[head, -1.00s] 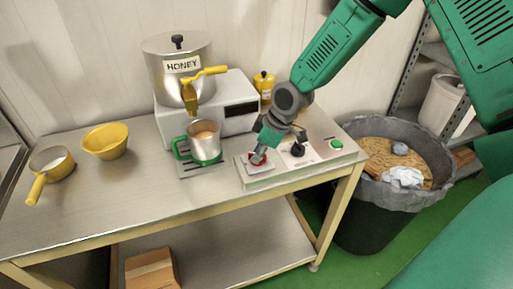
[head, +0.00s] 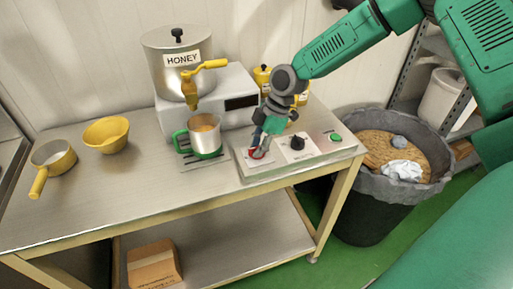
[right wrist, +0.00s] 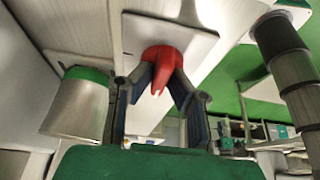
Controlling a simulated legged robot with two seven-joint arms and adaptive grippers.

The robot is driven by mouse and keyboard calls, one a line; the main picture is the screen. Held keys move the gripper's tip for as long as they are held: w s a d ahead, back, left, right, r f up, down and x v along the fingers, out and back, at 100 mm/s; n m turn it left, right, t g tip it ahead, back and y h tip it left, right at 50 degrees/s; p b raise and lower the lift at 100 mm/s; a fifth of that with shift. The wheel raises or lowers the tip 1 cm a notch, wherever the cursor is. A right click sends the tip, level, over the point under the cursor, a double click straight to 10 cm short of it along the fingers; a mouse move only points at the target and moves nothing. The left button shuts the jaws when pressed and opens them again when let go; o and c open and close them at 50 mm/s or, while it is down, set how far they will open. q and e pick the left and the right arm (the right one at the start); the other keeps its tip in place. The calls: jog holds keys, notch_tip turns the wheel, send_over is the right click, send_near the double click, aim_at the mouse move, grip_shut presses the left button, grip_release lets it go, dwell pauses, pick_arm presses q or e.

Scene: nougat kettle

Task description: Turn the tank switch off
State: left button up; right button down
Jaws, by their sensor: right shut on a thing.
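The red switch (head: 257,155) sits on a light plate at the left end of the low control panel (head: 310,162). My right gripper (head: 261,144) comes down over it from above, its fingers shut on it. The right wrist view shows the red switch (right wrist: 163,62) with its lever between the two fingers of the right gripper (right wrist: 160,80), against a pale square plate (right wrist: 195,48). In the head view the fingers hide part of the switch. My left gripper is not in view.
A black knob (head: 297,144) and a green button (head: 336,138) are on the same panel. A green-handled metal mug (head: 205,140) stands left of it, below the honey tank (head: 178,75) with its yellow tap (head: 200,72). A dark bin (head: 375,205) stands right of the table.

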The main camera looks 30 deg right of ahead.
jog(key=shift+w+d+r, duration=0.1)
jog(key=shift+w, duration=0.1)
jog(key=c, duration=1.6)
grip_release()
jog(key=shift+d, duration=0.1)
jog(key=shift+s, duration=0.1)
jog(key=shift+d+r, duration=0.2)
jog(key=shift+r, duration=0.2)
jog(key=v, duration=1)
jog(key=shift+d+r, duration=0.3)
